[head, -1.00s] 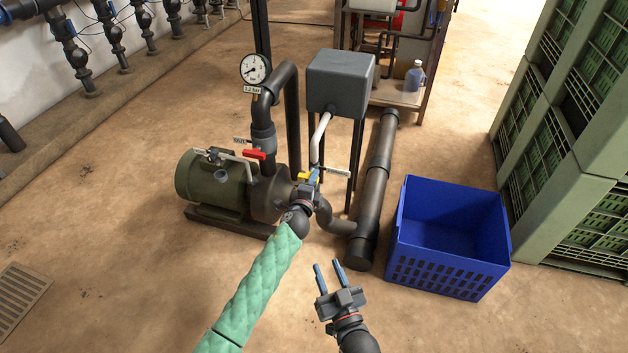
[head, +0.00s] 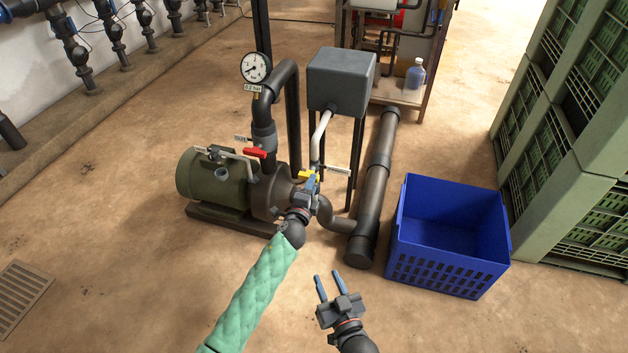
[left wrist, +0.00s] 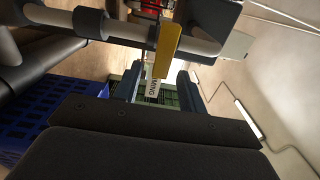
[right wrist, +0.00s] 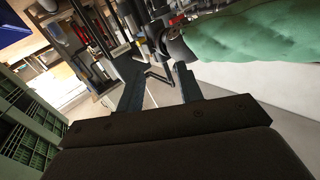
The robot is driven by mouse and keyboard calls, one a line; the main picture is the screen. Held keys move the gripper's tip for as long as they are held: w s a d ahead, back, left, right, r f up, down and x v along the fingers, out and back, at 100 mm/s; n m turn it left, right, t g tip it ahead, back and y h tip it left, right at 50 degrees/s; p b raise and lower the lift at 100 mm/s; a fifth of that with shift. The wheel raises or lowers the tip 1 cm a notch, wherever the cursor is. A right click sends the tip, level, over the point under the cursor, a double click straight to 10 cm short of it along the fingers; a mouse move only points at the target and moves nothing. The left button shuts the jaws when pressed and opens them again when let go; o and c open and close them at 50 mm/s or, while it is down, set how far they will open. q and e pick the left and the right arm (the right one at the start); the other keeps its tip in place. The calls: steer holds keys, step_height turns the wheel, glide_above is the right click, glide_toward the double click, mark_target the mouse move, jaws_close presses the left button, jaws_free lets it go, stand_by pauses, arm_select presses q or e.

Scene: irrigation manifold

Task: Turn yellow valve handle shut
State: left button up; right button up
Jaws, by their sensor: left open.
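The yellow valve handle (head: 304,175) sits on the pipework at the right end of the green pump, just below the white pipe. In the left wrist view the yellow handle (left wrist: 167,50) stands near the fingertips, in line with the gap between them. My left gripper (head: 313,181) is open at the handle and partly covers the valve in the head view; I cannot tell whether a finger touches the handle. My right gripper (head: 328,278) is open and empty, low over the floor in front of the pipes.
A red valve handle (head: 256,153) is close by on the upright pipe, below a pressure gauge (head: 255,68). A grey box (head: 341,80) stands behind on legs. A blue crate (head: 446,272) is at right, near stacked green crates (head: 588,130).

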arm_select(q)
steer(key=shift+v, duration=1.9)
arm_select(e)
steer(key=shift+s+f+g, duration=0.15)
steer(key=shift+f+g, duration=0.1)
steer(key=shift+f, duration=0.45)
steer(key=shift+s+f+g, duration=0.1)
steer(key=shift+f+g, duration=0.15)
steer(key=shift+f, duration=0.45)
steer(key=shift+s+r, duration=0.1)
